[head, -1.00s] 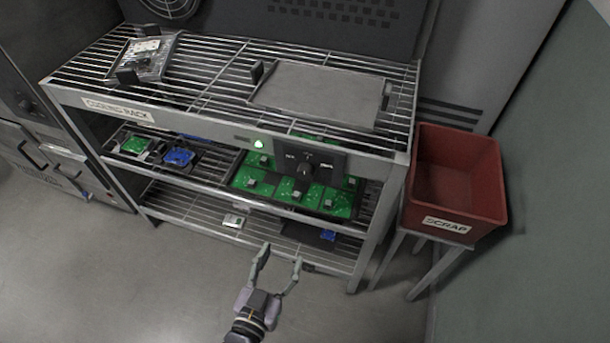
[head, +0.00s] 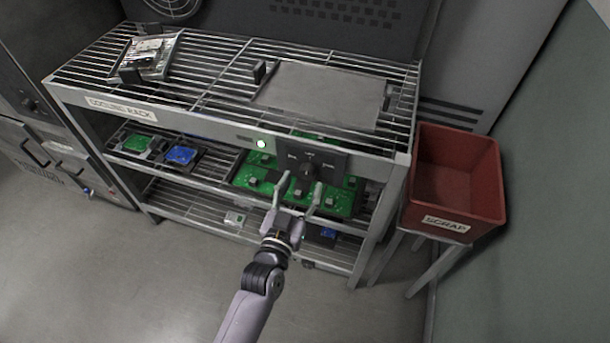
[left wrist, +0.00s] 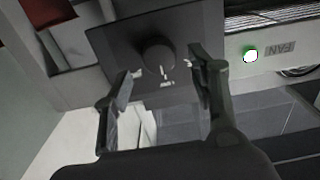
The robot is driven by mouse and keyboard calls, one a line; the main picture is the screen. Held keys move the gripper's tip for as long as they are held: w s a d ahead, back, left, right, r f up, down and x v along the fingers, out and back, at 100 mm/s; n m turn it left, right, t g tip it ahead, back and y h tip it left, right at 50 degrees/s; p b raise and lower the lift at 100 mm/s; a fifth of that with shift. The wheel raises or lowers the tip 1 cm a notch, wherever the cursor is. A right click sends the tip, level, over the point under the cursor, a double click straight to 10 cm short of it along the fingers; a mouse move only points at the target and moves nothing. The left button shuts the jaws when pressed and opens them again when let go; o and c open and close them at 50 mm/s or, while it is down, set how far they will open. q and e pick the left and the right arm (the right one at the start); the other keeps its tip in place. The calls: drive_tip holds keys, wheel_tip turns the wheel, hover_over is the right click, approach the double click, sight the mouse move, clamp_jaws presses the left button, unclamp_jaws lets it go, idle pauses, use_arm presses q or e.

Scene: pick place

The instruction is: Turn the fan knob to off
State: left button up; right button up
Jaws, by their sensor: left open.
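The fan knob (head: 307,170) is a dark round knob on a dark panel (head: 328,160) at the front edge of the rack's top shelf. In the left wrist view the knob (left wrist: 157,56) sits just ahead of my fingers, with small white marks beside it. A green lit lamp (head: 261,144) is left of the panel; in the left wrist view the lamp (left wrist: 250,55) is beside a FAN label (left wrist: 280,49). My left gripper (head: 298,192) is open and empty, its fingertips just below the knob, apparently apart from it. My right gripper is not in view.
The cooling rack (head: 120,104) has wire shelves with green boards (head: 253,180) under the panel. A flat grey tray (head: 320,92) lies on top. A red scrap bin (head: 455,195) stands at the right. The floor at front left is clear.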

sight(305, 175)
use_arm(q)
drive_tip(key=shift+x, duration=1.65)
drive_tip(key=c, duration=1.1)
drive_tip(key=shift+c, duration=0.2)
drive_tip(key=shift+n, duration=0.4)
drive_tip(key=n+p, duration=0.1)
drive_tip(key=n, duration=0.3)
drive_tip(key=shift+a+n, duration=0.1)
drive_tip(key=shift+n, duration=0.2)
drive_tip(key=n, duration=0.6)
drive_tip(key=shift+a+f, duration=0.1)
drive_tip(key=shift+n, duration=0.4)
